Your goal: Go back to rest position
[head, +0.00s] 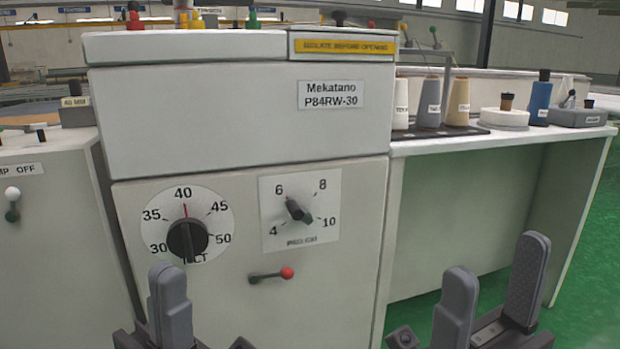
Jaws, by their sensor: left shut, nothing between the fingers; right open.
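My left gripper (170,285) is at the bottom left of the head view, in front of the lower panel of a pale machine (240,120). Its grey fingers are together, with nothing seen between them. My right gripper (496,268) is at the bottom right, with its two grey fingers spread apart and empty. It is in front of the side table and green floor. Neither gripper is seen to hold anything. The lower parts of both grippers are cut off by the frame's bottom edge.
The machine's front has a large dial (187,238) pointing near 40, a smaller dial (299,210) and a red-knobbed lever (287,272). A side table (425,148) on the right bears several thread cones. Green floor (590,260) shows at right.

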